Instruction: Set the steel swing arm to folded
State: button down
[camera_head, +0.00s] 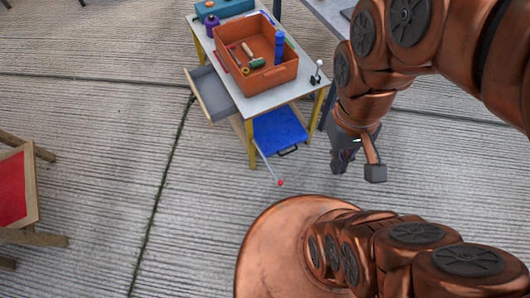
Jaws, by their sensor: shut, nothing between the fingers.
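The steel swing arm (267,164) is a thin grey rod with a red ball at its tip. It sticks out at the front of the small table, low near the left front leg, and points toward the lower right. Where it joins the table is hard to make out. My gripper (341,162) hangs to the right of the swing arm, clear of it, pointing down.
The table (221,66) has yellow legs and holds an orange bin (265,83) with tools. A grey drawer (213,95) stands open on the left. A blue case (279,131) lies underneath. A red-topped wooden piece (12,190) stands far left. The floor between is clear.

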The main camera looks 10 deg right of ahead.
aim_at(280, 183)
jog(key=u, duration=0.25)
jog(key=k, duration=0.55)
jog(key=u, duration=0.55)
jog(key=k, duration=0.8)
jog(key=u, duration=0.6)
jog(key=i, duration=0.95)
jog(key=u, duration=0.3)
